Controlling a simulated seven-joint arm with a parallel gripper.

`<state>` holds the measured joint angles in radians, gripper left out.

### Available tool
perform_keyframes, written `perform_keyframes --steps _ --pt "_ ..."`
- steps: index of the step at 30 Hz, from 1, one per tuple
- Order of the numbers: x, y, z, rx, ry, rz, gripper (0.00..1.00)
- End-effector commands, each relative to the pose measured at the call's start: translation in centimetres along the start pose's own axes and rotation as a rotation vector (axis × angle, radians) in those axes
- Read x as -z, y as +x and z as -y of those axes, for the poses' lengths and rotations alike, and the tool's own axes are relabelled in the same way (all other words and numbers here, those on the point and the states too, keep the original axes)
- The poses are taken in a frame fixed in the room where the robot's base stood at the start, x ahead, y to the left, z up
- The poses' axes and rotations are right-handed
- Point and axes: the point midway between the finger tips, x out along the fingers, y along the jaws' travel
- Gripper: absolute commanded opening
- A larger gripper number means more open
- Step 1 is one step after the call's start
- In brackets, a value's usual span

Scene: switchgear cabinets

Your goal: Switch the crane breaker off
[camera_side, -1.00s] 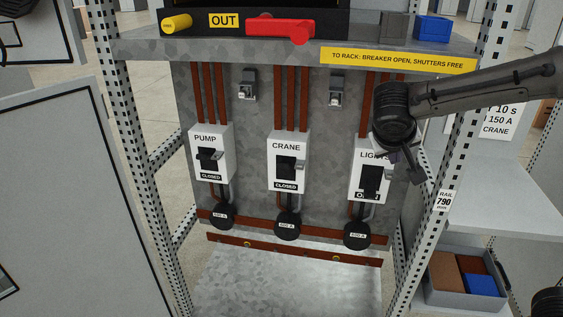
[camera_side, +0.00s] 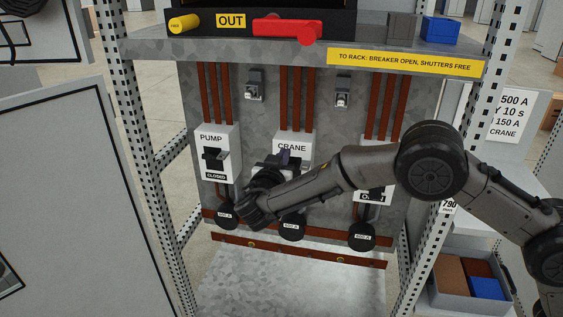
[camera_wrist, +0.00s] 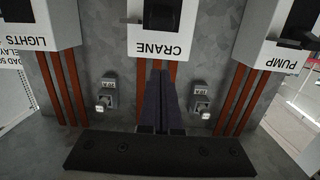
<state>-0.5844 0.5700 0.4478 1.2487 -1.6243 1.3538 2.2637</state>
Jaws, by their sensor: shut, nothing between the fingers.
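The crane breaker (camera_side: 293,147) is the middle white box on the grey panel, labelled CRANE. My gripper (camera_side: 288,160) is in front of it and hides its lever and state flag in the side view. In the wrist view, which is upside down, the crane breaker (camera_wrist: 190,32) is at top centre.
The pump breaker (camera_side: 213,141) stands to the left, its flag reading CLOSED. The lights breaker (camera_side: 372,198) to the right is mostly behind my arm. Copper bars (camera_side: 296,95) run above the boxes. A shelf (camera_side: 250,48) with a red handle (camera_side: 285,28) overhangs the panel.

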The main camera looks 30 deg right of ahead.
Motion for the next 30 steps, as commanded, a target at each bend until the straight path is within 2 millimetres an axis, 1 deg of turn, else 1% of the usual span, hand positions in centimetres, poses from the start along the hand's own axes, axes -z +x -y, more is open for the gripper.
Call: perform_keyframes --steps 1,6,8,9,12,18,30 --pt "0.0 1.2 -0.1 -0.003 0.000 0.000 0.00" --pt "0.0 4.5 -0.1 -0.003 0.000 0.000 0.00" --pt "-0.1 5.6 -0.1 -0.003 -0.002 0.002 0.00" --pt "-0.4 5.8 -0.1 -0.001 -0.004 0.002 0.00" --pt "-2.0 5.0 0.0 0.002 -0.006 0.003 0.00" --pt "-3.5 4.4 0.0 0.000 -0.002 0.001 0.00" --pt "-3.8 4.3 0.0 0.000 -0.002 0.001 0.00"
